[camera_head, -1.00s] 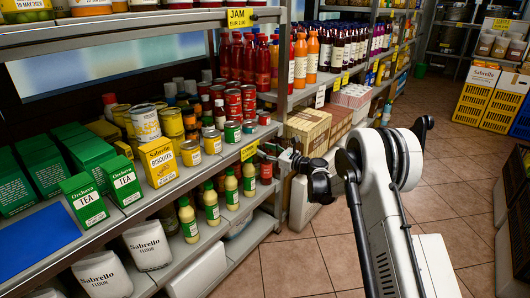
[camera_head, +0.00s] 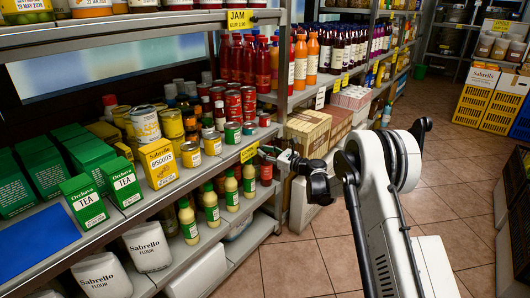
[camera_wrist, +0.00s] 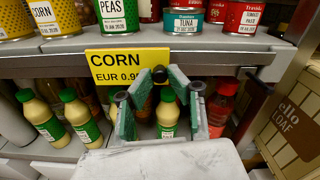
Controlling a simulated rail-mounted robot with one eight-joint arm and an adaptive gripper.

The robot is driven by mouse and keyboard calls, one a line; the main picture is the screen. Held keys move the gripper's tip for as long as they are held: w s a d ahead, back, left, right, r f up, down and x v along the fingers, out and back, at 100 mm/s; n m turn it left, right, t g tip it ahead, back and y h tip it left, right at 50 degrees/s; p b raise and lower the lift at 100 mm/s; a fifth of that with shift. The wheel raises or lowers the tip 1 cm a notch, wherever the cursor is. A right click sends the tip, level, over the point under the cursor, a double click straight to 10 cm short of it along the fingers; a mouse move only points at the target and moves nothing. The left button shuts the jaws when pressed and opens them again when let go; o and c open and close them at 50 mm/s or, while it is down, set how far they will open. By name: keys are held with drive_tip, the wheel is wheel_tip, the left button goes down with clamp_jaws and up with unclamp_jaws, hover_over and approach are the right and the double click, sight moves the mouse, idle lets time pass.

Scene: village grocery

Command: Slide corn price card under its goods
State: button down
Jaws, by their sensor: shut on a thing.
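The yellow corn price card (camera_wrist: 112,66) hangs at the shelf's front edge, below a peas can (camera_wrist: 112,12). It also shows in the head view (camera_head: 249,151). My gripper (camera_wrist: 152,88) is shut on the card's right end, its fingers partly hiding the price. In the head view, my gripper (camera_head: 270,152) reaches in from the right. The corn cans (camera_wrist: 55,16) stand on the shelf above, left of the peas can. They show in the head view as yellow-and-white cans (camera_head: 190,154). The card is right of them.
The shelf's metal front rail (camera_wrist: 35,68) runs left and right of the card. Tuna cans (camera_wrist: 184,18) stand to the right. A cardboard box (camera_wrist: 295,125) is at right. The aisle floor (camera_head: 300,262) is clear.

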drive_tip(key=s+a+b, duration=0.2)
drive_tip(key=s+a, duration=0.8)
drive_tip(key=s, duration=0.4)
drive_tip(key=shift+s, duration=0.4)
drive_tip(key=c, duration=1.7)
unclamp_jaws()
drive_tip(key=shift+o, duration=0.3)
drive_tip(key=v, duration=1.2)
